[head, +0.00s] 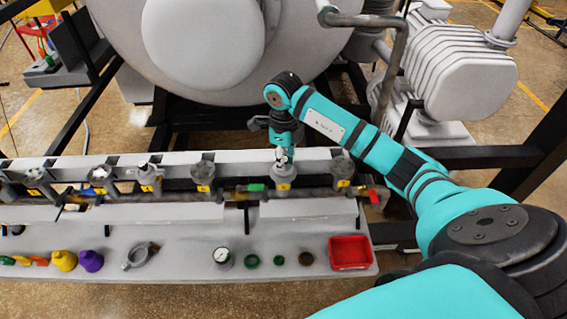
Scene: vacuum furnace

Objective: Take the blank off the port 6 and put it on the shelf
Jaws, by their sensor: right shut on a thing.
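My right gripper (283,153) points straight down over one port (283,174) of the manifold row, second from the right. It is shut on a small pale metal piece at the top of this port, which looks like the blank; the fingers hide most of it. I cannot tell whether the piece still touches the port. The yellow number tags are too small to read. The grey shelf (190,240) runs along the front, below the ports. My left gripper is out of view.
A red-handled valve (373,196) is at the right end. The furnace stands behind.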

